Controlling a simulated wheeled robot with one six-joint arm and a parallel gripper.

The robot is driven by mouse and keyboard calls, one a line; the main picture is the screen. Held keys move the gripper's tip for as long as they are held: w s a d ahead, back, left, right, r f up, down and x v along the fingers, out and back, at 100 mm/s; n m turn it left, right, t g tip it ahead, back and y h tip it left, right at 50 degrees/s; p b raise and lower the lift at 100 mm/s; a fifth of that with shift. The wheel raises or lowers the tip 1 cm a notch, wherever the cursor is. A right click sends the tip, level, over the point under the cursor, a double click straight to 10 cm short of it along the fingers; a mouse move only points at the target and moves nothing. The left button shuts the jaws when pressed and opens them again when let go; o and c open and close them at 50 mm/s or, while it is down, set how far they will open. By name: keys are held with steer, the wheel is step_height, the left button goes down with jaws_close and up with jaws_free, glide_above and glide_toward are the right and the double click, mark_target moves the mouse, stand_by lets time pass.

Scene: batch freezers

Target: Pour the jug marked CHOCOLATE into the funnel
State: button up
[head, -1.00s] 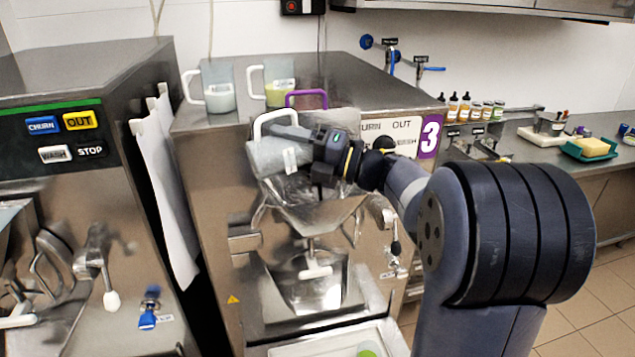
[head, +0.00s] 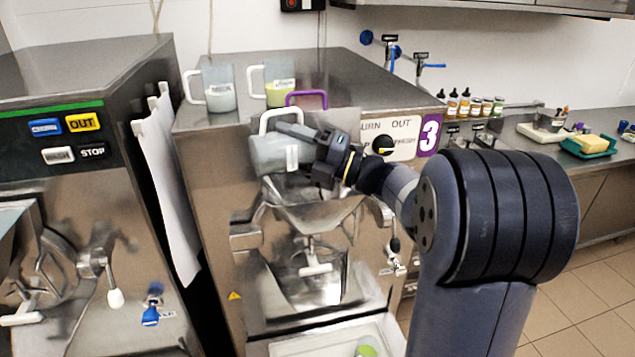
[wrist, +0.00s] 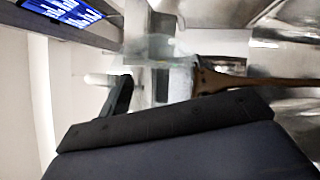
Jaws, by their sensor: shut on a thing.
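My gripper (head: 314,155) is shut on a translucent grey jug (head: 270,154) with a white handle. In the wrist view a dark finger (wrist: 120,97) is beside the pale jug (wrist: 160,75). A brown streak (wrist: 250,82) runs from the jug's mouth towards shiny steel; it looks like poured liquid. The head view does not show this streak, and the jug's inside is hidden there.
A jug with whitish contents (head: 220,95) and one with yellow-green contents (head: 279,90) stand on machine 3's top, beside a purple handle (head: 306,95). A control panel (head: 392,140) lies right of my gripper. A second machine (head: 75,220) stands left. A tray (head: 325,340) sits below.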

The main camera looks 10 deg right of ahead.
steer(key=shift+d+r+m+t+y, duration=0.15)
steer(key=shift+d+m+t+y, duration=0.15)
steer(key=shift+m+t, duration=0.3)
stand_by(0.3)
steer(key=shift+w+d+r+m+t, duration=0.15)
steer(key=shift+d+m+t, duration=0.15)
steer(key=shift+m, duration=0.5)
steer(key=shift+d+r+m+t+y+p, duration=0.35)
steer(key=shift+r+m+t, duration=0.3)
steer(key=shift+m+t, duration=0.2)
steer(key=n+g, duration=0.1)
steer(key=a+f+n+g+h+b, duration=0.1)
steer(key=n, duration=0.1)
steer(key=a+f+n+g, duration=0.1)
steer(key=shift+s+f+n+g+h, duration=0.2)
steer(key=shift+n+g+h, duration=0.05)
steer(key=shift+n+g, duration=0.1)
steer(key=shift+s+a+f+n+g+b, duration=0.15)
steer(key=shift+n+g+b, duration=0.2)
steer(key=shift+b, duration=0.4)
steer(key=shift+a+r, duration=0.1)
steer(key=shift+r, duration=0.1)
steer(key=shift+f, duration=0.15)
